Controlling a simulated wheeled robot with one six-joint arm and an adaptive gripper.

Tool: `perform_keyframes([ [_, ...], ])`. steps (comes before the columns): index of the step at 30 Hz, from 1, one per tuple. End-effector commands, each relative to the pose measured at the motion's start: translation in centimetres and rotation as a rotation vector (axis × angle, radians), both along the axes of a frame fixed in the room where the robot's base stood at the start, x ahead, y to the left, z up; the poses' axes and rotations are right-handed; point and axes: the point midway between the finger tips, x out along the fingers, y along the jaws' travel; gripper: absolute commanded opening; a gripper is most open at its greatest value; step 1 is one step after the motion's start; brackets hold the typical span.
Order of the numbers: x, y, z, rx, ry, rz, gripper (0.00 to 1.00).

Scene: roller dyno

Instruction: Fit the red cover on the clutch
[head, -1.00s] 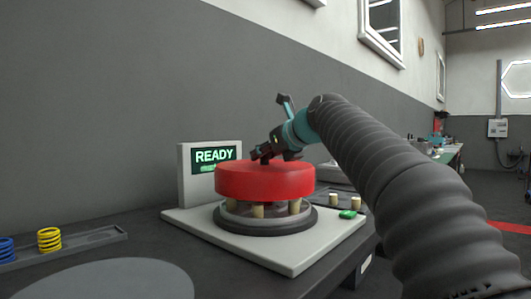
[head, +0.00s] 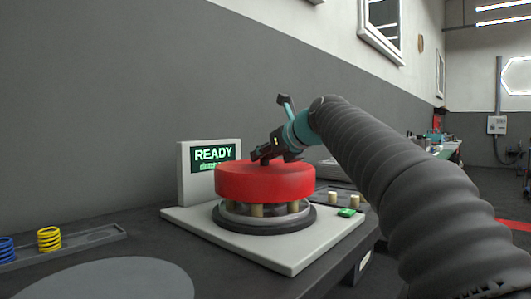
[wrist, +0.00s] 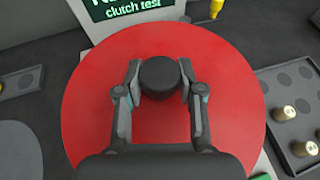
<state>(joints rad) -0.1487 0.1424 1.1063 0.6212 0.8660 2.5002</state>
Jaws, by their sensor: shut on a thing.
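The red cover (head: 264,183) is a thick round disc, lying about level over the clutch (head: 262,216) in the head view. Tan posts (head: 257,211) show between the cover's underside and the clutch's base; whether the cover touches them I cannot tell. My gripper (head: 268,155) is above the cover. In the wrist view the red cover (wrist: 230,85) fills the middle, and my gripper (wrist: 160,82) is shut on its dark round knob (wrist: 160,76). The cover hides the top of the clutch.
The clutch stands on a pale base plate (head: 290,257) with a READY screen (head: 213,157) behind and a green button (head: 347,213) at right. A tray (head: 341,190) holds tan pegs. Yellow (head: 49,239) and blue (head: 7,249) springs lie in a tray at left.

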Motion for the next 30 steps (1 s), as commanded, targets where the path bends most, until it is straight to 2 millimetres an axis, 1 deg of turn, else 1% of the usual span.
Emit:
perform_keyframes([
  [11, 0.0, 0.0, 0.0, 0.001, -0.002, 0.0, 0.0],
  [30, 0.0, 0.0, -1.3, 0.002, -0.001, 0.0, 0.0],
])
